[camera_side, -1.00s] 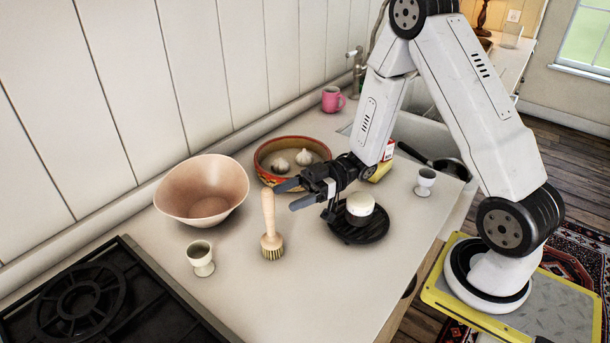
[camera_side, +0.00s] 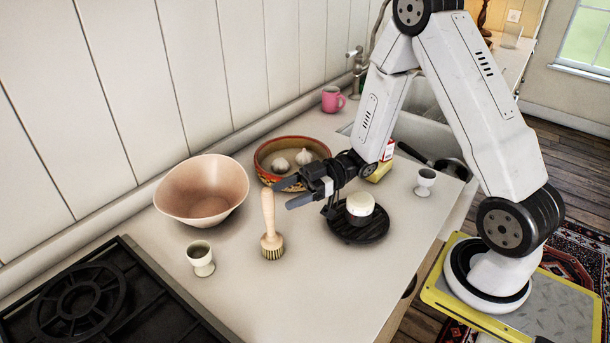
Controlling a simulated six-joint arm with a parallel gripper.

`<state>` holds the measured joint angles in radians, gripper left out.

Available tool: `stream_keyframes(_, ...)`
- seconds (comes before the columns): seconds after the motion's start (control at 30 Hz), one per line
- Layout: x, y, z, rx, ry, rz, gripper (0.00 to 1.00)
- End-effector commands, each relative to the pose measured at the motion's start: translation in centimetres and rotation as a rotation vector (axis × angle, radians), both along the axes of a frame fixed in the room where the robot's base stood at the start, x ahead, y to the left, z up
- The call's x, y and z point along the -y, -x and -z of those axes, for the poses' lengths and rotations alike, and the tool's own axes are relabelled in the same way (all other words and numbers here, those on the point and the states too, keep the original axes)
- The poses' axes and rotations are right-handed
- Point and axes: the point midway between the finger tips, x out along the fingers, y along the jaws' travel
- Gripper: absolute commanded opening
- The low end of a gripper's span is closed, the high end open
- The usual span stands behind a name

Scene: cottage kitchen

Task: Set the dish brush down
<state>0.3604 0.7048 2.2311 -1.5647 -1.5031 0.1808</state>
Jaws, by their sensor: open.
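The dish brush (camera_side: 270,225) has a pale wooden handle and dark-tipped bristles. It stands upright on the counter, bristles down, left of the middle. My gripper (camera_side: 281,194) is open, with its fingers pointing left. Its fingertips are just right of the upper handle in the picture. They appear apart from the brush, with nothing held between them.
A pink bowl (camera_side: 201,188), an egg cup (camera_side: 200,259) and a painted bowl (camera_side: 262,171) with garlic (camera_side: 280,165) stand around. The counter front (camera_side: 330,290) is clear.

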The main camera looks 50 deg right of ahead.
Motion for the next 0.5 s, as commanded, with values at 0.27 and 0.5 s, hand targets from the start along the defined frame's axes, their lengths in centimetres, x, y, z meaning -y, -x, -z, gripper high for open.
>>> stream_keyframes(0.27, 0.5, -3.0, 0.5, -0.017, 0.194, 0.199, 0.69)
stream_keyframes(0.5, 2.4, -5.3, 0.8, -0.092, 0.395, 0.44, 0.69)
